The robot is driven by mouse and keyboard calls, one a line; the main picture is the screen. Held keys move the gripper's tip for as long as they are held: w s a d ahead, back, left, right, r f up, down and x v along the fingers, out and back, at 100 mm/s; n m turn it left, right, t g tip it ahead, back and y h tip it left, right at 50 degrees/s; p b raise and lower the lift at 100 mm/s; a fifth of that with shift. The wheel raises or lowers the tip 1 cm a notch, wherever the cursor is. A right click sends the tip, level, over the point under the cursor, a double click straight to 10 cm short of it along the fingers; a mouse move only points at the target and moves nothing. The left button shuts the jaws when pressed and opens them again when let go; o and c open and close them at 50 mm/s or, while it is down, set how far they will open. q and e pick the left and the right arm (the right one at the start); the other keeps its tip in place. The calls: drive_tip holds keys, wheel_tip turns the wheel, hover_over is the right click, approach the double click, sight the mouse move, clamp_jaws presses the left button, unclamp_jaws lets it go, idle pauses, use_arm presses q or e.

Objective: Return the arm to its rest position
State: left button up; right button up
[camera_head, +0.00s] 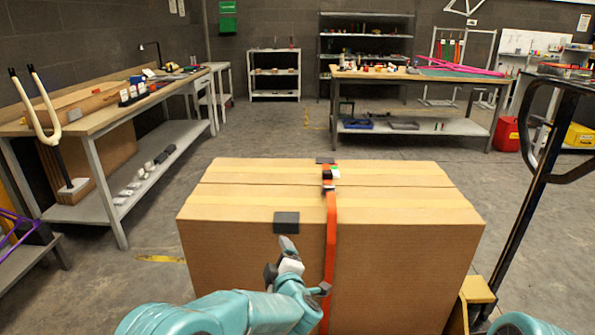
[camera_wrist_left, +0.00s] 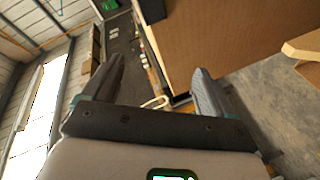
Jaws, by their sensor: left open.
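My left arm comes in from the bottom left of the head view, and its gripper (camera_head: 306,267) is in front of the near face of a large cardboard box (camera_head: 245,270). In the left wrist view the two fingers of this gripper (camera_wrist_left: 159,70) are spread apart with nothing between them. The box also shows in the wrist view (camera_wrist_left: 215,35), beyond the fingers at the upper right. I cannot tell the exact gap between gripper and box. Only a teal part of my right arm shows at the bottom right of the head view; its gripper is out of view.
An orange strap (camera_head: 331,230) runs over the box, with a dark corner protector (camera_head: 287,222) at its front edge. A black handle frame (camera_head: 520,225) stands at the right. A workbench (camera_head: 100,118) is at the left, another (camera_head: 420,75) at the back. Floor between is clear.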

use_arm(q)
drive_tip(key=s+a+f+g+y, duration=0.1)
drive_tip(key=a+f+g+y, duration=0.1)
drive_tip(key=a+f, duration=0.65)
drive_tip(key=s+a+f+m+g+h, duration=0.2)
drive_tip(key=s+a+f+m+g, duration=0.1)
drive_tip(key=s+a+f, duration=0.6)
drive_tip(key=s+d+f+m+g+h, duration=0.3)
drive_tip(key=s+d+f+h, duration=0.1)
drive_tip(key=s+f, duration=0.5)
drive_tip(key=s+d+f+m+g+h, duration=0.1)
drive_tip(key=s+d+m+g+h, duration=0.2)
drive_tip(key=s, duration=0.7)
drive_tip(key=s+d+m+g+h, duration=0.1)
drive_tip(key=s+d+m+g, duration=0.25)
drive_tip(key=s, duration=0.75)
wheel_tip(320, 180, up, 12)
drive_tip(key=p, duration=1.2)
drive_tip(key=shift+d+r+m+p, duration=0.15)
drive_tip(key=shift+d+m+p, duration=0.2)
drive_tip(key=shift+p, duration=0.05)
drive_tip(key=shift+w, duration=0.3)
